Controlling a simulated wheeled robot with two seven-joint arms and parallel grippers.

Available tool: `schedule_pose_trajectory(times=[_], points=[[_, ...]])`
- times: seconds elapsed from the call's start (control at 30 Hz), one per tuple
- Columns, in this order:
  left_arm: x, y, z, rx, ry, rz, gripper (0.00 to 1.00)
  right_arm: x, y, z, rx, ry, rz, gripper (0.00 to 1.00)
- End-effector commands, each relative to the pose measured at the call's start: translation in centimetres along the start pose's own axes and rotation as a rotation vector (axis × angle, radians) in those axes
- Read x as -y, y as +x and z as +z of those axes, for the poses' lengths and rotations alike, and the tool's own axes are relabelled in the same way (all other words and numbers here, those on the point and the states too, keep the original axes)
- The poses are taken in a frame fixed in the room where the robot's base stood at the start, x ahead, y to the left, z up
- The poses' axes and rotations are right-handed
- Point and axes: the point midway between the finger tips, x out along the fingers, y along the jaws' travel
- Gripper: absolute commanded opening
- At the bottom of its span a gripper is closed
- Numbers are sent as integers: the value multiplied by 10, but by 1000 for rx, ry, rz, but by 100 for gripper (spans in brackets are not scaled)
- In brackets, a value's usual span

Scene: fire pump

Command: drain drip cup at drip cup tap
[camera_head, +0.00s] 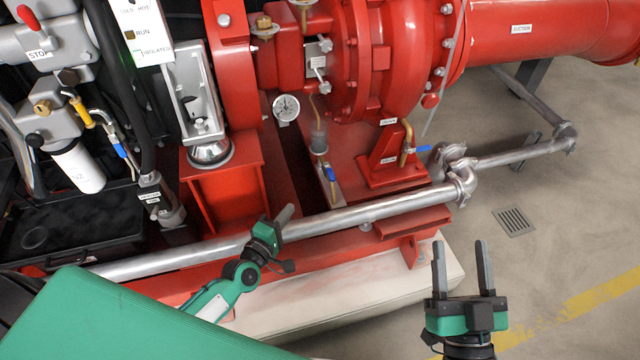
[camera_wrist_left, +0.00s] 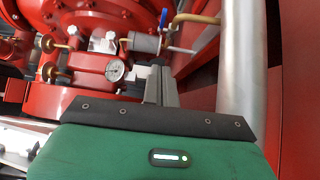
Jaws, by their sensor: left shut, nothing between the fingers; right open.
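The drip cup (camera_head: 318,142) is a small greyish cup under a thin copper tube on the red pump base. Below it is the drip cup tap (camera_head: 331,178) with a blue handle. The cup also shows in the left wrist view (camera_wrist_left: 145,43), beyond my left gripper's fingers (camera_wrist_left: 160,86), which partly cover the tap area. My left gripper (camera_head: 286,214) is shut and empty, in front of the silver pipe, left of and below the tap, apart from it. My right gripper (camera_head: 462,262) is open and empty above the floor at the right.
A long silver pipe (camera_head: 350,215) runs across the front of the base. A pressure gauge (camera_head: 286,107) is left of the cup. Another blue-handled valve (camera_head: 420,149) on a brass pipe is to the right. Floor (camera_head: 580,235) at the right is clear around a drain grate (camera_head: 514,222).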

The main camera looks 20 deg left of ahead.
Motion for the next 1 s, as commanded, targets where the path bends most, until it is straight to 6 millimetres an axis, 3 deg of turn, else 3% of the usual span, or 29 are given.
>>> schedule_pose_trajectory(times=[0.27,0.77,1.0], points=[[0,13,0,-1,1,2,0,-1,1,-4,-29,-5,-1,56],[0,104,0,1,1,2,0,-7,6,-58,-337,-46,-9,56],[0,123,23,0,-1,0,0,-8,6,-64,-366,-51,-11,56]])
